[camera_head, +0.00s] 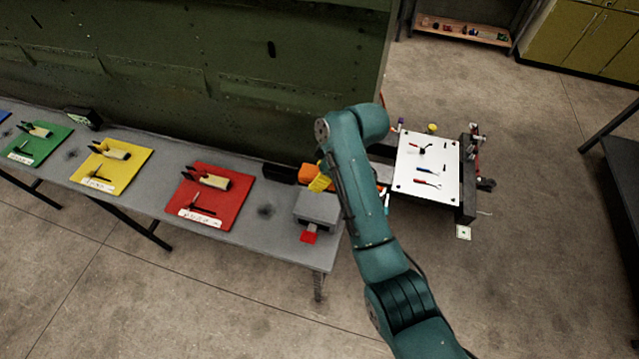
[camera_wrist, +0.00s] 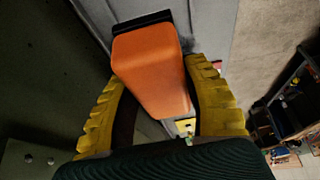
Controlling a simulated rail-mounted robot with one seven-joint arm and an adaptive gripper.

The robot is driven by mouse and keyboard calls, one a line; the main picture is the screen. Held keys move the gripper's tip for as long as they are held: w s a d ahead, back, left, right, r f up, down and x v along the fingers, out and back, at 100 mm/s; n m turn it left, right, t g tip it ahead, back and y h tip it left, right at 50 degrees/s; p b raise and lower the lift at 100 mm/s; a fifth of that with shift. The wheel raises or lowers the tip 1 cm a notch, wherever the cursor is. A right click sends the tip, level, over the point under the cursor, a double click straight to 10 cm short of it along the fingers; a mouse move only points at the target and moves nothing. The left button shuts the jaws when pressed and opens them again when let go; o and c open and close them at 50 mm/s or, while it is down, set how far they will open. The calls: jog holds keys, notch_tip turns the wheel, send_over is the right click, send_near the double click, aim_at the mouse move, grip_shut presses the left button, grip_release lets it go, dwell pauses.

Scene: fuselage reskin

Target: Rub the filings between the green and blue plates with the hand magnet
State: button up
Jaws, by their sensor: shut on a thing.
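My gripper (camera_wrist: 155,75) is shut on the orange body of the hand magnet (camera_wrist: 152,78), with yellow ribbed fingers on either side of it. A black strip (camera_wrist: 142,22) shows at its far end. In the head view the orange magnet (camera_head: 311,173) is at the right end of the grey bench, partly hidden by my arm. The green plate (camera_head: 50,137) lies at the far left of the bench. The blue plate (camera_head: 4,116) is cut by the left picture edge.
The grey bench (camera_head: 135,198) runs along a green fuselage panel (camera_head: 180,85). It also bears yellow (camera_head: 137,163) and red (camera_head: 236,186) plates, dark smudges (camera_head: 267,210), a grey block (camera_head: 318,207) and a black object (camera_head: 83,117). A white tool board (camera_head: 410,180) stands right.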

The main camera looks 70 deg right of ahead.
jog(key=o, duration=0.6)
jog(key=c, duration=0.4)
